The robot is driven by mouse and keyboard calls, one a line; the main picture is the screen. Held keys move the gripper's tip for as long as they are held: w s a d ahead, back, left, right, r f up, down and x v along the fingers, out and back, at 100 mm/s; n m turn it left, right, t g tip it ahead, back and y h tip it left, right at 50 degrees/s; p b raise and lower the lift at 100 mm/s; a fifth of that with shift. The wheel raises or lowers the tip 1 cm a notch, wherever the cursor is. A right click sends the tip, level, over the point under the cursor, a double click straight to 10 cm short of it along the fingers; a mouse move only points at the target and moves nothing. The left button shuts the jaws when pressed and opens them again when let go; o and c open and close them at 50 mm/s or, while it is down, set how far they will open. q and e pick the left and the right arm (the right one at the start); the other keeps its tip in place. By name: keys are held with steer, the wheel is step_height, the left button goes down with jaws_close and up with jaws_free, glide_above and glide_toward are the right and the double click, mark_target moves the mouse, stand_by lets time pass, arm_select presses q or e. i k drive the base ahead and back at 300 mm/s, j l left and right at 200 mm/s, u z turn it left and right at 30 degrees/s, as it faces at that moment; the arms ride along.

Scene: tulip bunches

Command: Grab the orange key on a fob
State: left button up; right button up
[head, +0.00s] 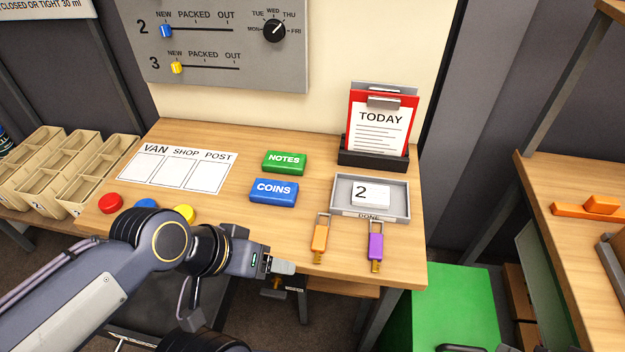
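The orange key on a fob (320,238) lies near the front edge of the wooden table. Its metal loop points to the back and its key end to the front. A purple key on a fob (376,244) lies to its right, apart from it. My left gripper (282,266) is at the table's front edge, a little left of the orange fob and not touching it. Its fingers are small and seen from the side, so I cannot tell whether they are open. My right gripper is not clearly in view.
A grey tray (341,208) with a "2" card stands behind the fobs. Green NOTES (285,162) and blue COINS (274,192) blocks lie left of it. A black holder (373,158) with a TODAY sheet stands behind. Red, blue and yellow discs sit at the front left.

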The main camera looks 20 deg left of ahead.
mark_target(322, 232)
steer(key=k+j+u, duration=0.3)
steer(key=j+u, duration=0.3)
steer(key=k+j+u, duration=0.15)
steer(key=j+u, duration=0.15)
steer(key=i, duration=0.45)
